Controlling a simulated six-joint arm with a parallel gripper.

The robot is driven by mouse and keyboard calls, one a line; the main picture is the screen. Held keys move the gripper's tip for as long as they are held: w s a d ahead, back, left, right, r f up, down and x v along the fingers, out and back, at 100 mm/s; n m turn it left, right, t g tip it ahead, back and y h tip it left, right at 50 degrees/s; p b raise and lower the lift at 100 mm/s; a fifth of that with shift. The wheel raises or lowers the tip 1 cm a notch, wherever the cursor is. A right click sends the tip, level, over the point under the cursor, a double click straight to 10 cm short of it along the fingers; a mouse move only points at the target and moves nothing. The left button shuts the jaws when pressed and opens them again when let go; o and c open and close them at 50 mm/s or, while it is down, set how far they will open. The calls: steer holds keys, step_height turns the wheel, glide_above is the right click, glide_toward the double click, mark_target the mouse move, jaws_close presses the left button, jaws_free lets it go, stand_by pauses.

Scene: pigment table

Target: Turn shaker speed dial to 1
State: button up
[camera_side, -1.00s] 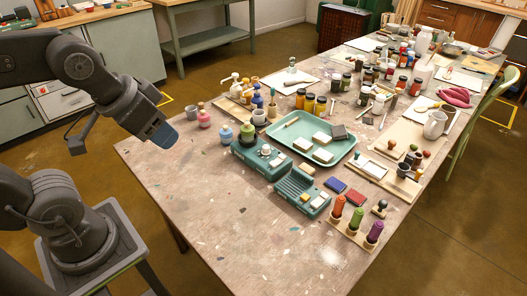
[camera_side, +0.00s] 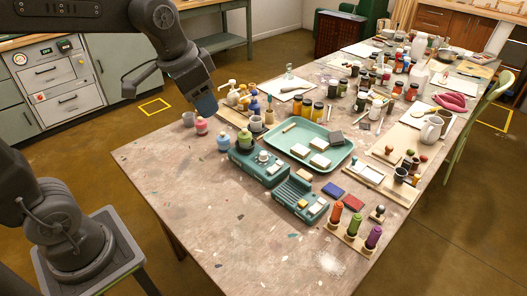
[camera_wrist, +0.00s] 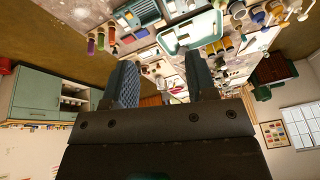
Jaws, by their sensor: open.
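A teal device (camera_side: 249,169) with a pale round knob (camera_side: 263,156) on top stands mid-table; it looks like the shaker. A green bottle stands at its far left end. The dial's marks and setting are too small to read. A second teal device (camera_side: 290,203) with a ribbed top and pale buttons stands in front of it. My gripper (camera_side: 206,106) is above the table's far left part, up and left of the shaker, apart from everything. In the wrist view, my gripper (camera_wrist: 162,78) has its two fingers wide apart with nothing between them.
A mint tray (camera_side: 344,152) with white blocks lies behind the devices. Stamps with coloured handles (camera_side: 354,225) stand at the front right. The table's front left is clear.

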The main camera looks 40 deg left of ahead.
steer(key=w+a+f+m+g, duration=0.1)
steer(key=w+f, duration=0.1)
steer(key=w, duration=0.5)
steer(key=w+a+f+m+g, duration=0.1)
steer(key=w+a+f+m, duration=0.15)
steer(key=w, duration=0.35)
steer(key=m+g, duration=0.2)
steer(key=m, duration=0.1)
glide_above(263, 153)
step_height(263, 153, down, 14)
steer(key=r, duration=0.1)
step_height(263, 153, down, 14)
steer(key=shift+r, duration=0.2)
steer(key=c, duration=0.9)
